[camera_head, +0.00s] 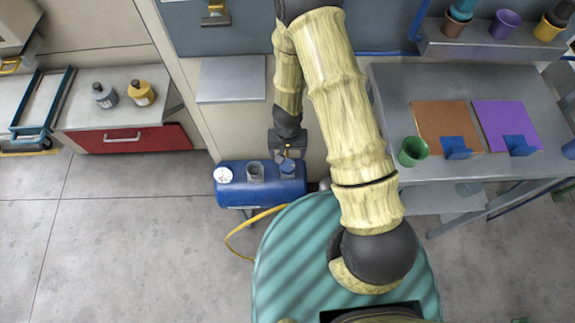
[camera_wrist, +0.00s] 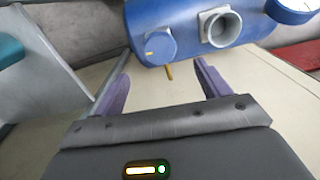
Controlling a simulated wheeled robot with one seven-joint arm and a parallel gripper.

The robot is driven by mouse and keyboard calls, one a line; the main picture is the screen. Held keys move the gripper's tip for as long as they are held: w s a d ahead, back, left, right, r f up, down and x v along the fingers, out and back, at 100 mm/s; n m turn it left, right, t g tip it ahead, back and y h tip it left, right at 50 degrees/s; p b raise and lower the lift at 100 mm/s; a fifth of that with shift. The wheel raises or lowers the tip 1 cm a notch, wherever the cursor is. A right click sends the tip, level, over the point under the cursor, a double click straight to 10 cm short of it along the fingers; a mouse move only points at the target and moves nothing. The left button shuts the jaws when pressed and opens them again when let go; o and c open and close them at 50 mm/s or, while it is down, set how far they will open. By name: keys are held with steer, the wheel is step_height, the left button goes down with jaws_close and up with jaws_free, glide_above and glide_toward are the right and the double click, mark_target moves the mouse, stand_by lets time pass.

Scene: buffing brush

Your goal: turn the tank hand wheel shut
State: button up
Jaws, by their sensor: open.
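The blue tank (camera_head: 240,194) stands on the floor in front of the cabinets, below my gripper (camera_head: 287,154) in the head view. On its top, the hand wheel (camera_head: 288,169) is a small blue round knob at the right end. In the wrist view the hand wheel (camera_wrist: 155,44) has a short yellow mark, and an orange pin (camera_wrist: 169,71) sticks out below it. My gripper (camera_wrist: 160,64) is open and empty. Its purple fingers point at the hand wheel, which shows just beyond and between their tips. I see no contact.
A grey socket (camera_head: 256,172) and a white-faced gauge (camera_head: 223,175) sit on the tank beside the wheel. A yellow hose (camera_head: 240,238) runs on the floor. A grey bench (camera_head: 394,93) at right bears a green cup (camera_head: 412,151). Floor at left is clear.

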mark_target(287, 166)
step_height(287, 166, down, 9)
steer(key=shift+r+b, duration=0.15)
steer(key=shift+b, duration=0.9)
steer(key=c, duration=1)
